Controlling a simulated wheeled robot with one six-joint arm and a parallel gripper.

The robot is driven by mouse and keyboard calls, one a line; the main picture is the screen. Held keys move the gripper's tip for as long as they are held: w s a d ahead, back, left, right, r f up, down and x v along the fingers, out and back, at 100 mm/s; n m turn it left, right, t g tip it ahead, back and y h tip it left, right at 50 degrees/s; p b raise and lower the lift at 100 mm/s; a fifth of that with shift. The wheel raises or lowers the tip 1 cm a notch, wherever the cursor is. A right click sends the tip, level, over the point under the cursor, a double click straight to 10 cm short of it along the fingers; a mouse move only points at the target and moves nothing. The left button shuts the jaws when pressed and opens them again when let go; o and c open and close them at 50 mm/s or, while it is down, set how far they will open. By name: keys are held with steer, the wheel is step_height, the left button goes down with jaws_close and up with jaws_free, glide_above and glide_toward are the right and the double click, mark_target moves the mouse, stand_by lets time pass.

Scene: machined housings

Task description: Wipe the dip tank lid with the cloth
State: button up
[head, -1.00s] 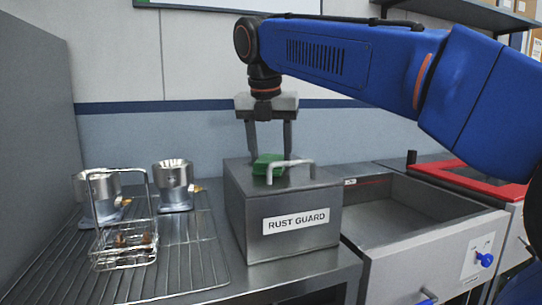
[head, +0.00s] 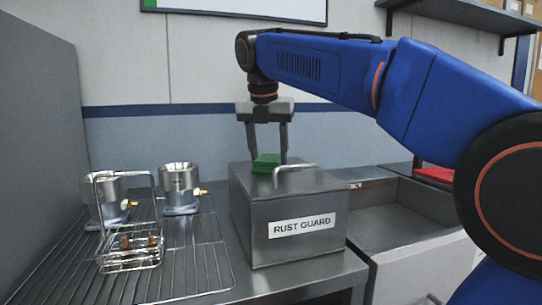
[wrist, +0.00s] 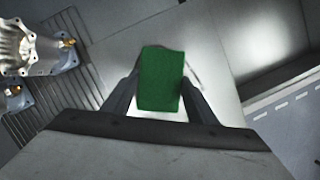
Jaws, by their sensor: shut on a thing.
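The dip tank is a grey metal box labelled "RUST GUARD", and its flat lid (head: 318,182) carries a bar handle (head: 297,167). A green cloth (head: 266,163), folded into a block, is at the back left of the lid behind the handle. My gripper (head: 268,158) points down with its fingers on either side of the cloth. In the wrist view the cloth (wrist: 161,79) sits between the two fingertips, which are shut on it. The cloth is at the lid's surface; I cannot tell whether it touches it.
Left of the tank a wire rack (head: 200,256) holds two machined housings (head: 180,188) and a wire basket (head: 128,248) with small brass parts. To the right is an open, empty-looking metal basin (head: 395,225). A wall stands close behind.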

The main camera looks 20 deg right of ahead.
mark_target(279, 155)
steer(key=shift+w, duration=2.85)
steer(key=shift+d, duration=1.6)
steer(key=shift+s+f, duration=0.15)
steer(key=shift+s, duration=2)
steer(key=shift+s, duration=3.9)
steer(key=shift+w, duration=0.1)
steer(key=shift+w+f, duration=0.15)
steer(key=shift+w, duration=2.05)
steer(key=shift+w+r, duration=0.15)
steer(key=shift+w, duration=1.75)
steer(key=shift+w+r, duration=0.1)
steer(key=shift+w, duration=1.8)
